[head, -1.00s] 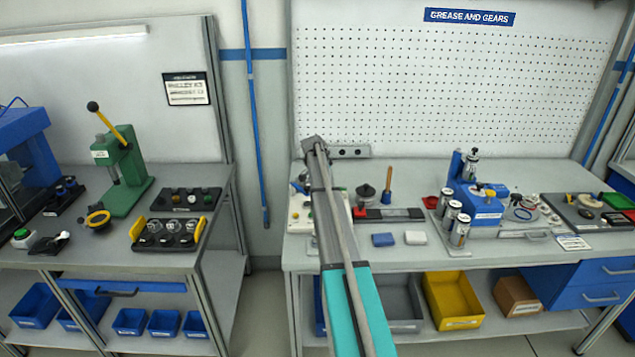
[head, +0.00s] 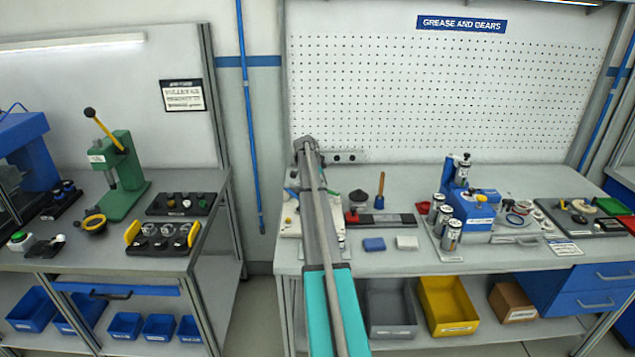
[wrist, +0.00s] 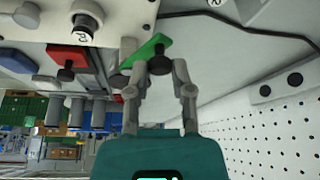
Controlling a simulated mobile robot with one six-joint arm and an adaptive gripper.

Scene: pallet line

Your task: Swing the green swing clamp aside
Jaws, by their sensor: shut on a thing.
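The green swing clamp (wrist: 147,48) is a flat green arm with a black knob (wrist: 158,63), near the top middle of the wrist view. My gripper (wrist: 160,70) is shut on the black knob, one finger on each side. The green arm lies over the pale fixture plate (wrist: 115,22). In the head view the fixture plate (head: 290,222) stands at the left end of the right bench, and my arm covers much of it. My fingertips are hidden there.
A red clamp (wrist: 68,56) with a dark knob sits left of the green one in the wrist view. The perforated wall (wrist: 265,140) and a socket strip (wrist: 290,85) are close on the right. Blue (head: 374,244) and white blocks (head: 407,242) lie on the bench right of my arm.

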